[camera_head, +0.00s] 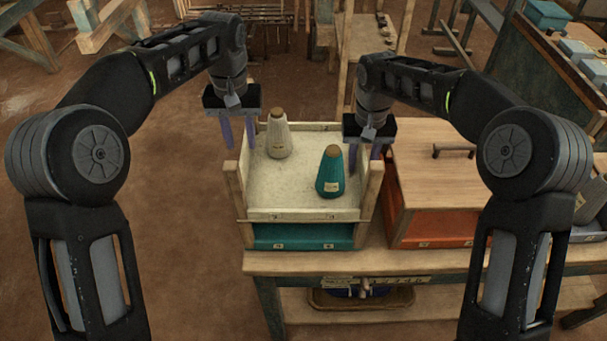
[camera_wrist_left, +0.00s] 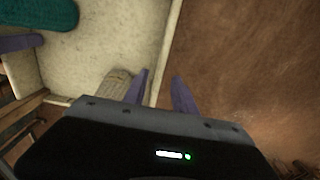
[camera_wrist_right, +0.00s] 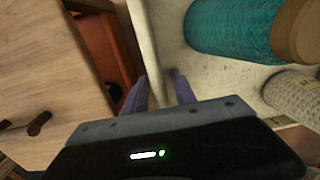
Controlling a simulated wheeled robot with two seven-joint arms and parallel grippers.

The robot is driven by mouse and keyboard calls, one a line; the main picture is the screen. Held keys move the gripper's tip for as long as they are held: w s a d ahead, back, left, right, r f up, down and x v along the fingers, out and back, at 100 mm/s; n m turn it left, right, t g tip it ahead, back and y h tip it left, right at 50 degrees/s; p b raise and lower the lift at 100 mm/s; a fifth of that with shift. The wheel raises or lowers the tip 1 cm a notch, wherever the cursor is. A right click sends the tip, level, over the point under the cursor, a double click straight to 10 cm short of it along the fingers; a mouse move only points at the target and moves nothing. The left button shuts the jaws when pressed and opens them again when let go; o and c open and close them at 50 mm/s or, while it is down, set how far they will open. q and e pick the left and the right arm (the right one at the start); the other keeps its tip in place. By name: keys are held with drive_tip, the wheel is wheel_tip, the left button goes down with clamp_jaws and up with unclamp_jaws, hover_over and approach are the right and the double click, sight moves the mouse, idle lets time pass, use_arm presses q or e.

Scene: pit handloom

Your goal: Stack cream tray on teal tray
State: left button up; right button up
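The cream tray (camera_head: 285,200) sits directly above the teal tray (camera_head: 300,236) between wooden corner posts on a bench. I cannot tell whether it is fully seated. A cream cone (camera_head: 279,139) and a teal cone (camera_head: 329,176) stand upright in the cream tray. My left gripper (camera_head: 237,135) is open at the tray's left side; in the left wrist view its fingers (camera_wrist_left: 160,92) lie either side of the wall. My right gripper (camera_head: 364,160) is open at the right side; in the right wrist view its fingers (camera_wrist_right: 157,93) also straddle the wall. Neither visibly grips it.
An orange box with a wooden lid (camera_head: 440,175) and dark handle stands close to the right of the trays. The bench edge (camera_head: 330,264) runs in front, with a lower shelf holding a blue item. Wooden frames stand behind.

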wheel_tip(320, 180, up, 8)
drive_tip(key=shift+f, duration=0.25)
drive_tip(key=shift+d, duration=0.1)
idle(0.6)
